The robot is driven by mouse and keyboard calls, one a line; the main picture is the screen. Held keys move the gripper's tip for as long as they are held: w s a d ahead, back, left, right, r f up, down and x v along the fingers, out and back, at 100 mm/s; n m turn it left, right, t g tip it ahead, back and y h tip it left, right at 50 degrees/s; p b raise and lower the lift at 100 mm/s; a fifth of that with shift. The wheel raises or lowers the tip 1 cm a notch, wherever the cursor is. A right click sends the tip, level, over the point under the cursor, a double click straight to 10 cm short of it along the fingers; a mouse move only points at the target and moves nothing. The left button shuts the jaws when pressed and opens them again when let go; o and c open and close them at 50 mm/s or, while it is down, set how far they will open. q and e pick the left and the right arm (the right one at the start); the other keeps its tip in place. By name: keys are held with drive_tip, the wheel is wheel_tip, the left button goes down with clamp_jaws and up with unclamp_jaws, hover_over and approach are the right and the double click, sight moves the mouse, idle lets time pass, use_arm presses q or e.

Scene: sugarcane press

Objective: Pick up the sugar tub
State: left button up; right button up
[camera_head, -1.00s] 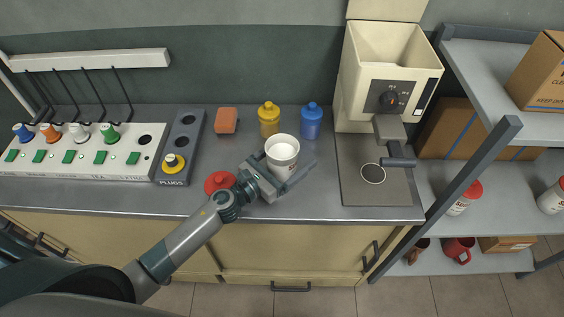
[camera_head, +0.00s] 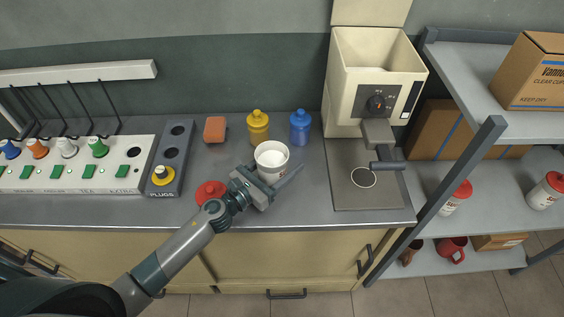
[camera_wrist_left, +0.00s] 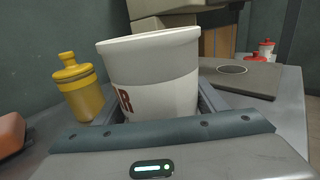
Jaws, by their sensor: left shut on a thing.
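The sugar tub (camera_head: 271,158) is a white, open-topped tub with dark red lettering. It is upright on or just above the grey counter; I cannot tell which. My left gripper (camera_head: 277,183) is shut on it from the front, with a finger on each side. In the left wrist view the tub (camera_wrist_left: 155,80) fills the middle, between the fingers of the gripper (camera_wrist_left: 158,108), which hide its lower part. A round red lid (camera_head: 210,193) lies on the counter left of the gripper. My right gripper is not in view.
A yellow bottle (camera_head: 258,128) and a blue bottle (camera_head: 300,127) stand behind the tub. An orange-brown block (camera_head: 215,129) and the plug rack (camera_head: 171,160) are left. The press machine (camera_head: 375,85) stands right, and a shelf (camera_head: 480,100) lies beyond it.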

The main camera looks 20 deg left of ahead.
sight(283, 153)
use_arm(q)
drive_tip(key=shift+r, duration=0.25)
drive_tip(key=shift+d+r+p, duration=0.1)
drive_tip(key=shift+r+p, duration=0.7)
drive_tip(key=shift+r, duration=1.15)
drive_tip(key=s+d+r+p, duration=0.2)
drive_tip(key=d+r, duration=0.4)
drive_tip(key=d, duration=0.4)
drive_tip(key=shift+s+d+r+p, duration=0.2)
drive_tip(key=shift+s+d+p, duration=0.2)
drive_tip(key=shift+s, duration=0.3)
drive_tip(key=shift+d+r, duration=0.1)
drive_tip(key=shift+s, duration=0.15)
drive_tip(key=s+a+r+n+t+y+b, duration=0.1)
drive_tip(key=s+a+r+n+y+b, duration=0.1)
drive_tip(key=s+a, duration=0.4)
drive_tip(key=s+a+r+n+t+y+b, duration=0.1)
drive_tip(key=s+a+r+n+y, duration=0.2)
drive_tip(key=s+a+y, duration=0.3)
drive_tip(key=a, duration=0.5)
drive_tip(key=shift+r+n+y+b, duration=0.15)
drive_tip(key=shift+n+y+b, duration=0.2)
drive_tip(key=shift+n+y, duration=0.05)
drive_tip(key=shift+d, duration=0.2)
